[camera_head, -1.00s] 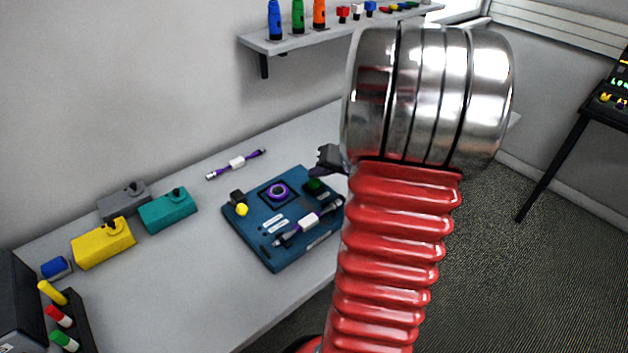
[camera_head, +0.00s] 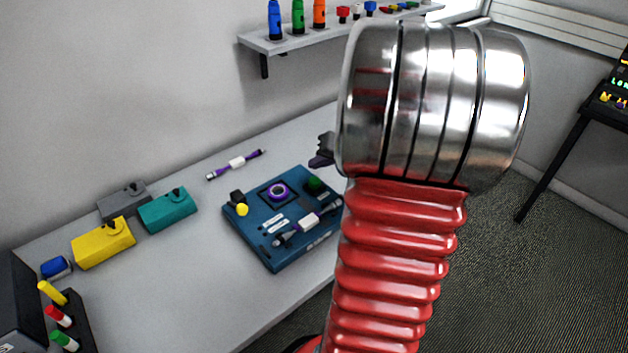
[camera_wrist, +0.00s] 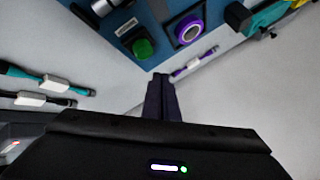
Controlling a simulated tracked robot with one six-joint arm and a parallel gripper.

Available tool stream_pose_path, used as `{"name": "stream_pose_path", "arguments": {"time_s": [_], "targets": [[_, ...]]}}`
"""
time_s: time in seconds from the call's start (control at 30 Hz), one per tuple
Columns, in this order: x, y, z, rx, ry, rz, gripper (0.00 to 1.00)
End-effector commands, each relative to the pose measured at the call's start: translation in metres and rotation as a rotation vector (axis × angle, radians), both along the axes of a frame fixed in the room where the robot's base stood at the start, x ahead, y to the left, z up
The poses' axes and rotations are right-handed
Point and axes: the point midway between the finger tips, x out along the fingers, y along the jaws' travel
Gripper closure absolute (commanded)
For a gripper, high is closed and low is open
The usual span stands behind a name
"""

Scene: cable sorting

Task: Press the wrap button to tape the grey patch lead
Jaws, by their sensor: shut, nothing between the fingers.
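The blue wrap station (camera_head: 262,249) lies on the table. A green button (camera_head: 314,184) is at its right back corner and also shows in the wrist view (camera_wrist: 142,47). A purple tape roll (camera_head: 278,191) sits in its dark square. A lead with grey ends, purple parts and a white label (camera_head: 308,222) lies across the station's front right; only a silver end shows in the wrist view. My gripper (camera_head: 322,150) is above and behind the station, partly hidden by my wrist. Its fingers (camera_wrist: 161,78) are shut and empty, apart from the green button in the picture.
A yellow knob (camera_head: 242,210) is on the station's left. A purple lead (camera_head: 236,162) lies behind. Grey (camera_head: 122,202), teal (camera_head: 168,212) and yellow (camera_head: 104,246) boxes stand left. Teal (camera_wrist: 45,82) and black (camera_wrist: 38,99) leads show in the wrist view.

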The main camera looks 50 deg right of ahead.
Motion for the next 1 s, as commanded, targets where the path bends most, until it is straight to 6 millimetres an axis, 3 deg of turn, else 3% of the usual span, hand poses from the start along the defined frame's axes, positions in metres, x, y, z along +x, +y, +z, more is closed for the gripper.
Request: {"name": "stream_pose_path", "arguments": {"time_s": [0.5,1.0], "targets": [[0.0,0.0,0.036,-0.001,-0.001,-0.001,1.0],[0.0,0.0,0.039,0.0,0.0,0.0,1.0]]}}
